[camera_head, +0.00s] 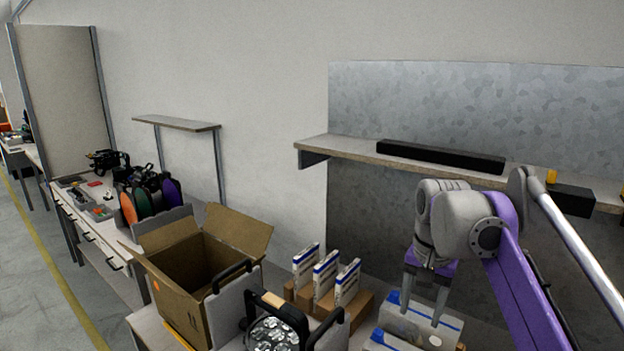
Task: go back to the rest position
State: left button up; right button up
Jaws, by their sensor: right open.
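My right gripper (421,308) hangs down at the lower right, with its two fingers apart and nothing seen between them. It is above or in front of a clear-and-white pack with blue edges (450,323); I cannot tell if the fingertips touch it. A par can (274,337) with a black frame and a face of many lenses is at the bottom centre, partly cut off by the picture edge. My left gripper is not in view.
An open cardboard box (172,296) stands left of the par can. Several white-and-blue packs (325,274) stand upright in brown holders. A shelf (345,150) with a long black bar (440,156) runs behind my right arm. A workbench (100,245) stands at the left.

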jog(key=s+a+f+n+t, duration=0.2)
jog(key=s+f+n+t, duration=0.3)
jog(key=s+f, duration=1.6)
notch_tip(320, 180, down, 4)
jog(key=shift+a+f+n, duration=0.1)
jog(key=shift+a+n, duration=0.2)
jog(key=shift+n, duration=0.6)
dwell(0.8)
